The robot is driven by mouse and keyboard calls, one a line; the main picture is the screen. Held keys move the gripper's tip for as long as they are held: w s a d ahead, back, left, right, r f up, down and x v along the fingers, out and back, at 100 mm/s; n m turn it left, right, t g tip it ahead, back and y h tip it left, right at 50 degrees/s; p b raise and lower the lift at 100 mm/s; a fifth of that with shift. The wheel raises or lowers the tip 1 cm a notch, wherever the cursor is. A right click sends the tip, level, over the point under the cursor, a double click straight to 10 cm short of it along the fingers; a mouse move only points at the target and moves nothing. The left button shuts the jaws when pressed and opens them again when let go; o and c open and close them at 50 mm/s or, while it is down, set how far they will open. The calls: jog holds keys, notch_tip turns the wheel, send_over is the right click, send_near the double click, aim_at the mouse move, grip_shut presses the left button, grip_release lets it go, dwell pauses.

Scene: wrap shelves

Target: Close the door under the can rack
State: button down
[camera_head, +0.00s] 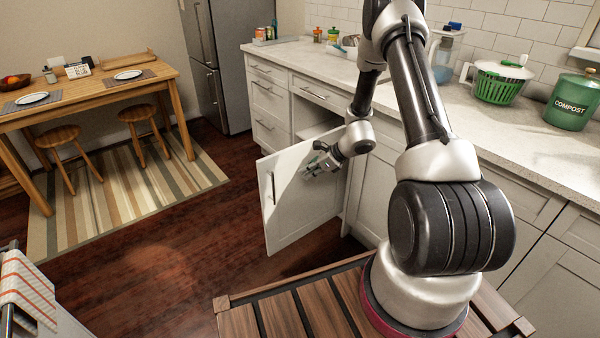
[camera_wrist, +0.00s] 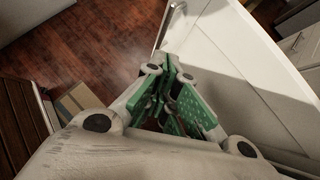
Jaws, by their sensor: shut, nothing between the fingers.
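The white cabinet door (camera_head: 300,205) stands open under the counter, swung out into the room. Its bar handle (camera_head: 271,187) is near its left edge, on the face turned toward me. In the wrist view the door (camera_wrist: 235,50) fills the upper right, with the handle (camera_wrist: 170,22) at the top. My gripper (camera_head: 308,170) is in front of that face, near its upper part. In the wrist view my gripper (camera_wrist: 177,75) has its green-padded fingers shut and empty, close beside the door. I cannot tell whether they touch. I cannot make out a can rack.
The counter (camera_head: 540,140) holds a green compost bin (camera_head: 572,102) and a green basket (camera_head: 497,85). A fridge (camera_head: 220,60) stands beyond the cabinets. A wooden table (camera_head: 100,92) with stools stands at left on a striped rug (camera_head: 110,205). Dark floor left of the door is clear.

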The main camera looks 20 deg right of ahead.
jog(key=w+a+f, duration=0.5)
jog(key=w+a, duration=0.1)
jog(key=a, duration=0.1)
jog(key=shift+a+f, duration=0.15)
jog(key=shift+f, duration=0.1)
